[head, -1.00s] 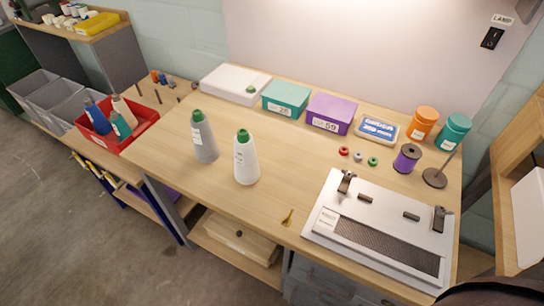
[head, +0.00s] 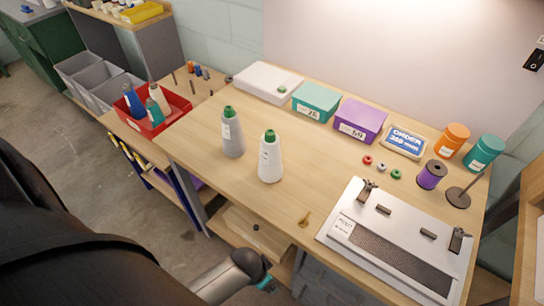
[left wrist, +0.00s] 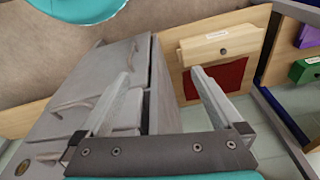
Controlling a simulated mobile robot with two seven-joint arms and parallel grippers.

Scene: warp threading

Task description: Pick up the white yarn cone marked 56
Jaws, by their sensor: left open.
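The white yarn cone (head: 270,160) stands upright on the wooden table, with a green tip and a label too small to read. A grey cone (head: 232,134) with a green tip stands just left of it. My left arm comes in from the lower left in the head view, and its fingers are hidden there. In the left wrist view my left gripper (left wrist: 160,82) is open and empty. It is below the table top, facing a grey drawer unit (left wrist: 85,90) and a wooden drawer front (left wrist: 224,48). My right gripper is not in view.
The table (head: 215,175) is clear around the cones. A small brass piece (head: 304,219) lies near the front edge. A grey loom plate (head: 395,245) is at the right; teal (head: 316,103) and purple (head: 360,120) boxes stand behind. A red bin (head: 178,100) is at the left.

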